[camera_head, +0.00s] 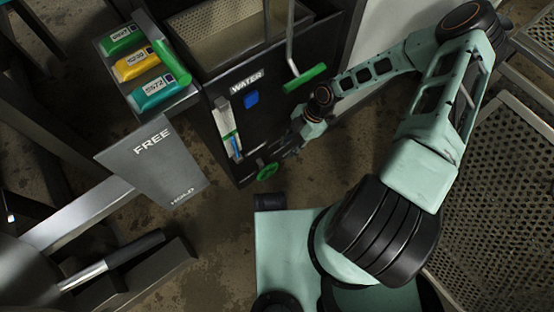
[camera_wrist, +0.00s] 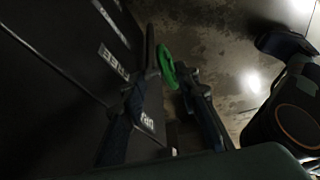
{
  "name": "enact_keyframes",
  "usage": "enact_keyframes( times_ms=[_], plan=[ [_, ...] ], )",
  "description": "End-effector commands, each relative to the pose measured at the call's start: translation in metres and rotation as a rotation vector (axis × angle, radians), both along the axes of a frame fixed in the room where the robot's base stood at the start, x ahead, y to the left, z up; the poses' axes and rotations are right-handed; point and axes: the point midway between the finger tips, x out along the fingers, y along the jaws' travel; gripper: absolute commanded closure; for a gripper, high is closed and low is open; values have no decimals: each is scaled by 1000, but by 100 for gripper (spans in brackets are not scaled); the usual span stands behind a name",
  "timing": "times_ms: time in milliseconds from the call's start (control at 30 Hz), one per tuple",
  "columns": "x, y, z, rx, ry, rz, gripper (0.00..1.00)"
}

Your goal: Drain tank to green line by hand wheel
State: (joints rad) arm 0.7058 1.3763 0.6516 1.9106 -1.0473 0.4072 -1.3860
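The dark tank (camera_head: 255,125) labelled WATER stands at the top centre of the head view. A narrow upright gauge (camera_head: 226,125) on its front shows pale above and blue near the bottom; its marks are too small to read clearly. The green hand wheel (camera_head: 267,172) sits low on the tank front, and it also shows in the wrist view (camera_wrist: 167,66). My gripper (camera_head: 287,155) is just right of the wheel. In the wrist view its two fingers (camera_wrist: 168,80) are spread, with the wheel at the tips between them; I cannot tell whether they touch it.
A grey FREE/HOLD plate (camera_head: 155,165) and a rack of coloured pouches (camera_head: 143,67) stand left. A perforated panel (camera_head: 490,200) stands right. Floor below the wheel is clear.

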Motion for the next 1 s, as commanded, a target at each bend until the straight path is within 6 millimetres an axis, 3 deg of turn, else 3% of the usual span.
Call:
enact_keyframes(
  times_ms=[600, 1000],
  plan=[
    [-11, 36, -89, 2, 1, 1, 71],
    [-12, 40, -99, 1, 0, 0, 71]
  ],
)
